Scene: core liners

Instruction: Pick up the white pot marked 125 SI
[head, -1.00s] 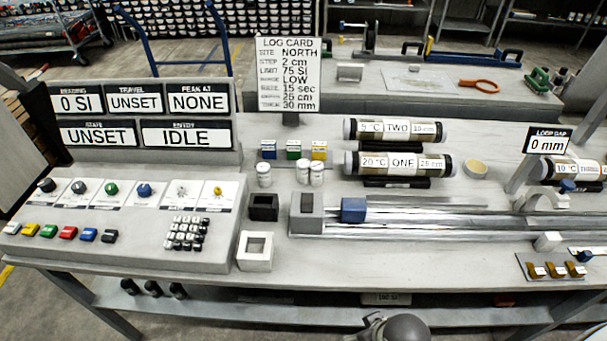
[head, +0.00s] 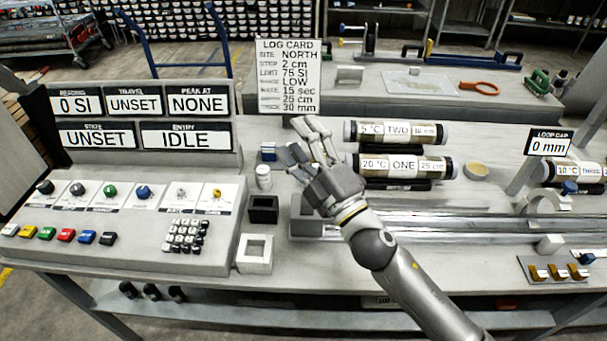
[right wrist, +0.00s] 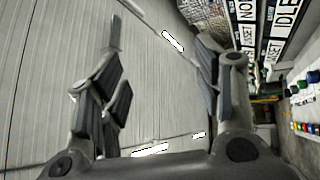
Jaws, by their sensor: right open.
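A small white pot (head: 263,177) stands on the bench left of my right gripper in the head view; any marking on it is too small to read. My right gripper (head: 302,143) is open, reaching over the bench with its fingers toward the back and left. It covers the place where other white pots stood, so those are hidden. In the right wrist view its open fingers (right wrist: 165,85) have nothing between them, and no pot shows. My left gripper is not in view.
A black open box (head: 263,209) and a white square box (head: 255,251) stand in front of the pot. A blue block (head: 268,153) is behind it. Core tubes (head: 405,166) lie right of my gripper, and the log card (head: 288,75) stands behind.

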